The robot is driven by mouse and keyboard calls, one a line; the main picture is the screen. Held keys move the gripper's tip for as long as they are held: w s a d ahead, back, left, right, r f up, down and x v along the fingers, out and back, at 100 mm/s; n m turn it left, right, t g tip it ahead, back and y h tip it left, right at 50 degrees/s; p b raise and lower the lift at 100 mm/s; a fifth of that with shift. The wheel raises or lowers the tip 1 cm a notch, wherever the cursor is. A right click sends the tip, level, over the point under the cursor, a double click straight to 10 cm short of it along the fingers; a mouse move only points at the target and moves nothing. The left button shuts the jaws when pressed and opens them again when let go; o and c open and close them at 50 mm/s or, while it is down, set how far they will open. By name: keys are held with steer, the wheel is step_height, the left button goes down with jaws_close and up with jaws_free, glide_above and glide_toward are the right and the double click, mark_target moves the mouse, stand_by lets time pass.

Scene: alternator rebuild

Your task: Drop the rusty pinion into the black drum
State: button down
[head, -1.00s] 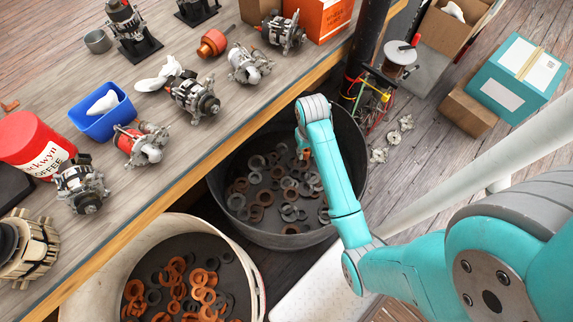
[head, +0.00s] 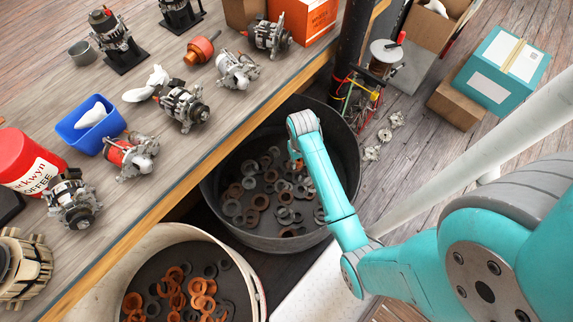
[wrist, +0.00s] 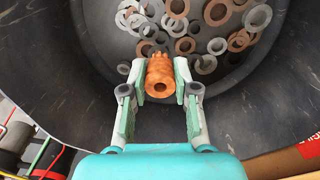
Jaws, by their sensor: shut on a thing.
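The rusty pinion (wrist: 159,78) is an orange-brown ribbed cylinder with a hole in its near end. My gripper (wrist: 160,76) is shut on it, one finger on each side, in the wrist view. The black drum (head: 345,140) stands on the floor beside the bench, with several grey and rust-coloured rings on its bottom. In the wrist view the drum's dark wall (wrist: 65,45) surrounds the gripper, and the pinion shows against the drum's inside, above the rings. In the head view my arm reaches over the drum, and its wrist hides the gripper's fingers and the pinion.
A white drum (head: 258,290) with orange and dark rings stands nearer, left of the black drum. The wooden bench (head: 130,200) edge runs close beside both, carrying several alternators. Tangled wires (head: 362,100) and a dark post stand behind the black drum.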

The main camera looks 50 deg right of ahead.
steer(key=c, duration=0.8)
jaws_free()
steer(key=shift+r, duration=0.1)
step_height(320, 180, up, 7)
steer(key=shift+r, duration=0.15)
steer(key=shift+s, duration=0.1)
